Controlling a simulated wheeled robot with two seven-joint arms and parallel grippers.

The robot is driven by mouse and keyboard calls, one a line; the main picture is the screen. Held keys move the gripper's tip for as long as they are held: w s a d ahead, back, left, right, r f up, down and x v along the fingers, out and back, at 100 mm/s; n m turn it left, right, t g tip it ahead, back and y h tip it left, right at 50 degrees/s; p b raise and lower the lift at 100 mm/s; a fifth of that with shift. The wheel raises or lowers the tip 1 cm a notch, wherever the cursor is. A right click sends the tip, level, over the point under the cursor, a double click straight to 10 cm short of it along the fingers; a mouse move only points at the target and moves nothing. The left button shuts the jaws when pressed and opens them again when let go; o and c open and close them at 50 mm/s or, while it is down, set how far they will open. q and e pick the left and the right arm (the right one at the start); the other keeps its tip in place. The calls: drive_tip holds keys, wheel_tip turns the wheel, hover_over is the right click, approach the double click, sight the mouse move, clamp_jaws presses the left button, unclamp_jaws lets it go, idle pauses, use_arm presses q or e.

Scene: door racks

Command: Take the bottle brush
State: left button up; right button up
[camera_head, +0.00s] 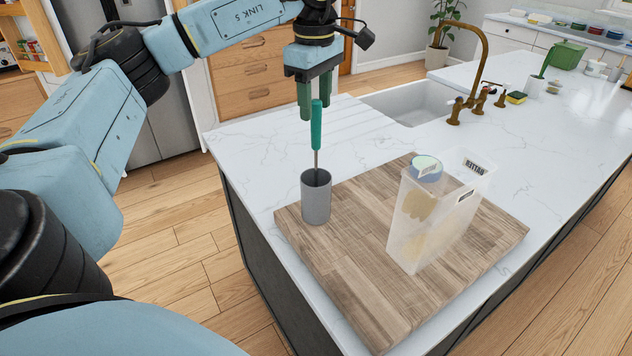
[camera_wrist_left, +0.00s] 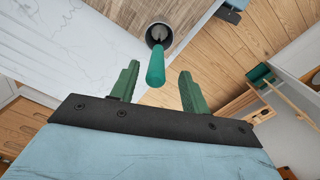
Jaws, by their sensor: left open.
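The bottle brush (camera_head: 316,125) has a teal green handle and a thin metal stem. It stands nearly upright in a grey cylindrical cup (camera_head: 316,199) on a wooden board; its lower end is hidden inside the cup. My left gripper (camera_head: 316,112) points down above the cup, with its green fingers around the top of the handle in the head view. In the left wrist view, the brush handle (camera_wrist_left: 155,68) shows between and just beyond the open fingertips (camera_wrist_left: 158,68), apart from both. My right gripper is not in view.
The wooden board (camera_head: 350,290) lies on the white marble island. A translucent bin (camera_head: 425,225) with items inside stands to the right of the cup. A sink (camera_head: 410,103) with a brass faucet (camera_head: 475,65) is behind.

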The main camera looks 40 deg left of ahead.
use_arm(q)
hover_over(316, 147)
drive_tip(key=f, duration=0.5)
drive_tip(key=shift+w+a+p, duration=0.35)
drive_tip(key=shift+w+p, duration=0.05)
clamp_jaws()
drive_tip(key=shift+r, duration=0.1)
